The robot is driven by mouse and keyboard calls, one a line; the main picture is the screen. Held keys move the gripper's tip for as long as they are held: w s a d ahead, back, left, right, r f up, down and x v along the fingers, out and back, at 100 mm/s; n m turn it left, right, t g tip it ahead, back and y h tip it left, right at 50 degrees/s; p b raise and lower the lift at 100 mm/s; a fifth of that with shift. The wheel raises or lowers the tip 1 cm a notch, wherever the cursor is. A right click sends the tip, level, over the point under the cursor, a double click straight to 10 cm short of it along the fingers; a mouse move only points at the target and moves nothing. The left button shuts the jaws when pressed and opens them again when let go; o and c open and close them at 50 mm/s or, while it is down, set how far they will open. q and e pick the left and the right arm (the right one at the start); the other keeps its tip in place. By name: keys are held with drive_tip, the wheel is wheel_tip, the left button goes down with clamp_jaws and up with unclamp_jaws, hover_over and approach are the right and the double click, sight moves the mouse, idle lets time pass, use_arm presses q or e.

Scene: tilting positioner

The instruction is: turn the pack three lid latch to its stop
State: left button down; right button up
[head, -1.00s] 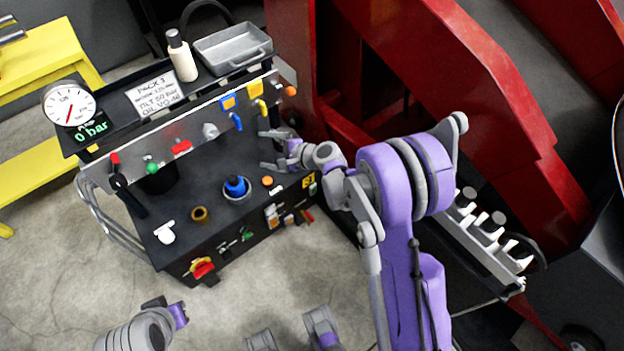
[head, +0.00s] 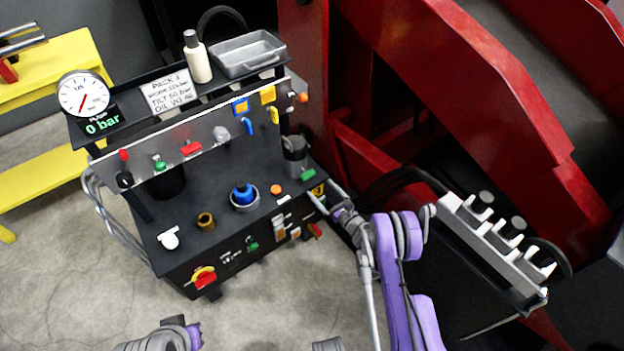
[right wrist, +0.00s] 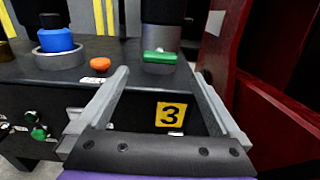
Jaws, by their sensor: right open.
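Pack three is a black bench (head: 225,215) with a yellow "3" label (head: 318,190) at its front right corner. A green bar (head: 307,174), which looks like the lid latch, lies at the foot of a grey cylinder (head: 295,155) on the bench's right end. In the right wrist view the green bar (right wrist: 160,57) lies crosswise, ahead of and between my fingertips. My right gripper (head: 324,194) is open and empty at the bench's front right corner. It also shows in the right wrist view (right wrist: 160,74), apart from the bar. My left gripper's fingers are not visible.
A blue-capped cup (head: 244,196), an orange button (head: 276,189) and a brass fitting (head: 205,221) stand on the bench top. A valve panel (head: 190,150) rises behind. A red frame (head: 455,80) and a white lever bank (head: 495,240) are at right. Floor in front is clear.

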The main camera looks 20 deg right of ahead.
sight(310, 177)
drive_tip(key=x, duration=0.7)
drive_tip(key=shift+w+a, duration=0.15)
drive_tip(key=shift+w, duration=0.15)
drive_tip(key=c, duration=1.3)
